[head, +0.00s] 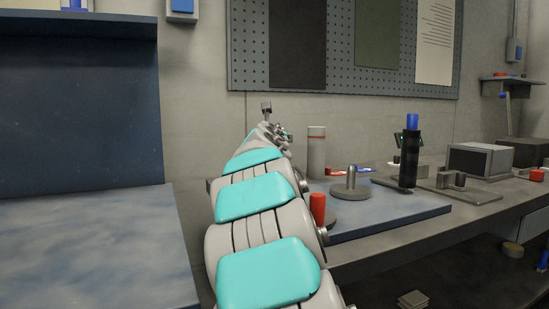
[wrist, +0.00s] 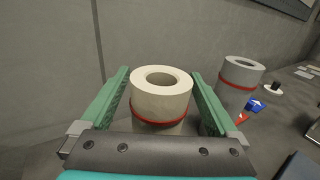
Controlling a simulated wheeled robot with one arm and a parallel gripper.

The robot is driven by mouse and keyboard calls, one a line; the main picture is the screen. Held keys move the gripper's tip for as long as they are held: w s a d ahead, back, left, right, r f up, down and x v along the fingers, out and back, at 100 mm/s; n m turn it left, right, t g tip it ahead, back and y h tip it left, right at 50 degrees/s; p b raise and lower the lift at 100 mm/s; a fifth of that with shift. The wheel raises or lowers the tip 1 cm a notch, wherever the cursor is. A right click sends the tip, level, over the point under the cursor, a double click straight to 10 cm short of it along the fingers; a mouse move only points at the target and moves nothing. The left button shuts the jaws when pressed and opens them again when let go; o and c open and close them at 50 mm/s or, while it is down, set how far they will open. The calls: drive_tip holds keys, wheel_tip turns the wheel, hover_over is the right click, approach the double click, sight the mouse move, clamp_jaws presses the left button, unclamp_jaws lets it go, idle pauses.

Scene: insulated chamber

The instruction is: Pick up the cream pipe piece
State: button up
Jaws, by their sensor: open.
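The cream pipe piece (wrist: 160,98) stands upright in the wrist view, a short hollow cylinder with a red band near its lower part. My gripper (wrist: 160,74) is open, with one green finger on each side of the pipe piece. A gap shows on the left; I cannot tell whether the right finger touches it. The base of the cream piece is hidden by my gripper body. In the head view my arm covers the area around my gripper, and the cream piece cannot be made out there.
A grey pipe (wrist: 238,82) with a red band stands to the right; a similar pipe shows in the head view (head: 316,152). A red cylinder (head: 317,208), a grey post on a disc (head: 351,183) and a black cylinder with blue top (head: 410,160) stand nearby. A wall lies behind.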

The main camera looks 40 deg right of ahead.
drive_tip(key=shift+w+d, duration=0.2)
clamp_jaws()
idle(0.7)
